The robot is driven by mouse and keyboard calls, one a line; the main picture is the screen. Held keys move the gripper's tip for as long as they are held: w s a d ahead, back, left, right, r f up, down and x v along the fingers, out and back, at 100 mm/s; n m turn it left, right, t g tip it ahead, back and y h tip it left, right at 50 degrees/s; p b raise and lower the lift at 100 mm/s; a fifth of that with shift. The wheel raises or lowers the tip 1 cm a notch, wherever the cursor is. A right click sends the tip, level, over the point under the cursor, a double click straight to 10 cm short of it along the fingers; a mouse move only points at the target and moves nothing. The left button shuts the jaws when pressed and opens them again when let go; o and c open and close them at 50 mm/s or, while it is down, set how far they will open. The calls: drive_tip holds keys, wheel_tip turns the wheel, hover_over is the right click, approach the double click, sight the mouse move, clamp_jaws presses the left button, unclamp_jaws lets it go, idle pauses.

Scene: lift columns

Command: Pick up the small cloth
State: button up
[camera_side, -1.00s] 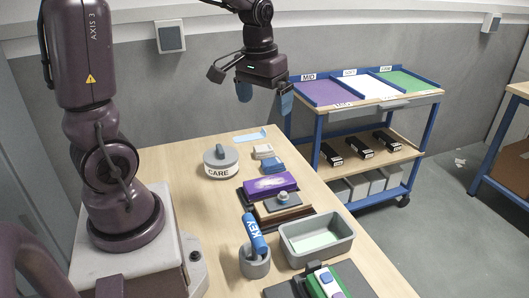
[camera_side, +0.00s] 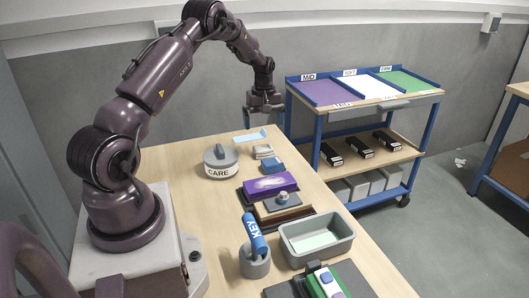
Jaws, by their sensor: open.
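A flat light-blue piece (camera_side: 250,136), which looks like the small cloth, lies at the far end of the wooden table (camera_side: 180,160). My gripper (camera_side: 263,122) points down above the table's far edge, close over this piece and slightly to its right in the picture. It is open and appears empty. The fingers are small and dark here, and I cannot tell their exact height above the cloth.
Near the cloth are a grey round "CARE" pot (camera_side: 220,163), a small pale block (camera_side: 263,152) and a blue block (camera_side: 272,165). Closer are a purple item (camera_side: 270,185), a grey tray (camera_side: 343,232) and a "KEY" cylinder (camera_side: 253,234). A blue-framed cart (camera_side: 430,140) stands right.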

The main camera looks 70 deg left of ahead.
sight(265, 149)
drive_tip(key=f, duration=1)
drive_tip(key=shift+w+d+f, duration=0.15)
drive_tip(key=shift+d+f, duration=0.05)
drive_tip(key=c, duration=0.9)
drive_tip(key=shift+r, duration=0.1)
wheel_tip(265, 149, up, 4)
drive_tip(key=shift+d+f, duration=0.1)
drive_tip(key=shift+d, duration=0.05)
drive_tip(key=s+d+r, duration=0.6)
drive_tip(key=s, duration=0.1)
drive_tip(key=s+d+r, duration=0.3)
drive_tip(key=shift+s+d, duration=0.1)
drive_tip(key=shift+s, duration=0.05)
